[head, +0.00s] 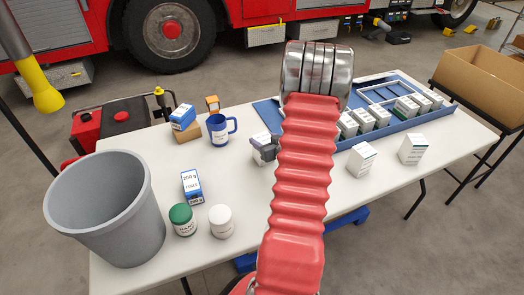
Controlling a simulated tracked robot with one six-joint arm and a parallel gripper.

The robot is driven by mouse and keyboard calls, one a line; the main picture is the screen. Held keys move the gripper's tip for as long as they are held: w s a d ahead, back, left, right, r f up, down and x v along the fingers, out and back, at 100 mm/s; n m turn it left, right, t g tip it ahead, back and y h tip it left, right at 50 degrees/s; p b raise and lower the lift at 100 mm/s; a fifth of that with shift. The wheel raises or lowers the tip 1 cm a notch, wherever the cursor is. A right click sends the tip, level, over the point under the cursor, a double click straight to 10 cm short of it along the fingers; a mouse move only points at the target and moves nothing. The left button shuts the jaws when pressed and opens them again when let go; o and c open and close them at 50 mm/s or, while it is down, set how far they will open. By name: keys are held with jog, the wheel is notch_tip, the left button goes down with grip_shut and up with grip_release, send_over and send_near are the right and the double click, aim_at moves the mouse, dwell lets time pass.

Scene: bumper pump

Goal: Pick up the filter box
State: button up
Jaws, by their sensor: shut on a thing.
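My gripper (266,151) shows just left of my red arm, over the middle of the table. It is shut on a white filter box (260,140), whose upper part shows above the dark jaws. My arm hides part of the gripper and the right side of the box. I cannot tell whether the box touches the table. Similar white boxes stand in the blue tray (437,117). Two more, a nearer one (362,159) and one farther right (412,149), stand upright on the table in front of the tray.
The white table (240,257) also bears a blue mug (219,130), a blue-and-white box (192,186), a green-lidded jar (183,219) and a white-lidded jar (221,221). A grey bin (110,215) stands at left, a cardboard box (480,80) at right. The table's front right is clear.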

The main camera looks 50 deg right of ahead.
grip_shut()
jog(key=shift+r, duration=0.1)
jog(key=shift+r, duration=4.95)
